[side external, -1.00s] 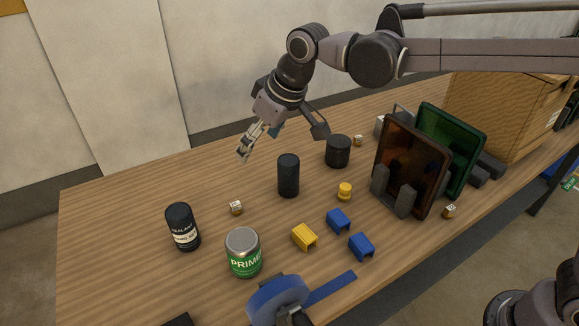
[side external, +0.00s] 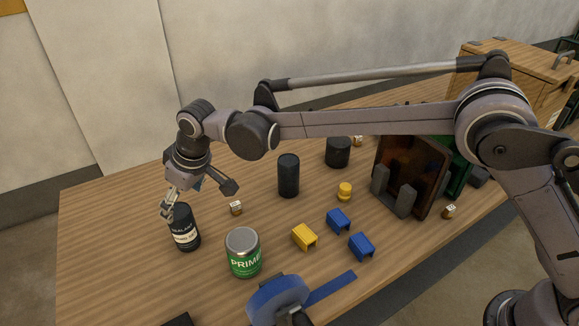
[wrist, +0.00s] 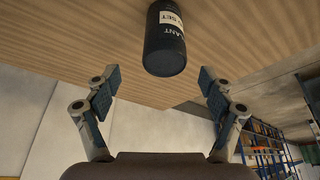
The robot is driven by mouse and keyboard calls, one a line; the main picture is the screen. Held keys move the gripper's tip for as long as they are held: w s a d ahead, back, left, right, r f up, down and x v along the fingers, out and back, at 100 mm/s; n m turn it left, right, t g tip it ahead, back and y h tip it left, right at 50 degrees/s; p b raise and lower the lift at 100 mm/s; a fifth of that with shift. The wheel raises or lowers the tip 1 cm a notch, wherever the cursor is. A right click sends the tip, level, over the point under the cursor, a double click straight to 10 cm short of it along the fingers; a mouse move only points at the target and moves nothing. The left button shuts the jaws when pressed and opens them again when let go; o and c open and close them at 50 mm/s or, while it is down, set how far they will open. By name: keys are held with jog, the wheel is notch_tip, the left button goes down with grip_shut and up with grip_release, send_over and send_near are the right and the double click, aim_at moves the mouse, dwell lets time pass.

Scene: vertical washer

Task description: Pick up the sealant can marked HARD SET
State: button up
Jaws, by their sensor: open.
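The sealant can (side external: 184,230) is a dark cylinder with a white label, standing upright at the left of the table in the side view. In the wrist view the same can (wrist: 165,45) shows "LANT" and part of a white label ending in "SET"; the rest of the label is cut off. My gripper (side external: 170,206) is at the can's upper left in the side view; I cannot tell whether it touches. In the wrist view my gripper (wrist: 160,85) has its two fingers spread wide and empty, with the can's near end beyond and between them.
A green-labelled PRIMER can (side external: 244,254) stands to the right of the sealant can, with a small cube (side external: 236,208) behind. A plain black cylinder (side external: 288,176), yellow clip (side external: 304,237), blue clips (side external: 338,221) and blue tape roll (side external: 278,298) are farther right. Bare table lies left.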

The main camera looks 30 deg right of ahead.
aim_at(178, 211)
jog(key=shift+a+x, duration=0.15)
jog(key=shift+x, duration=1.25)
jog(key=shift+a+x, duration=0.2)
jog(key=shift+x, duration=1.2)
jog(key=shift+s+r, duration=0.1)
jog(key=shift+c, duration=0.3)
jog(key=c, duration=1.5)
grip_shut()
jog(key=shift+r, duration=0.15)
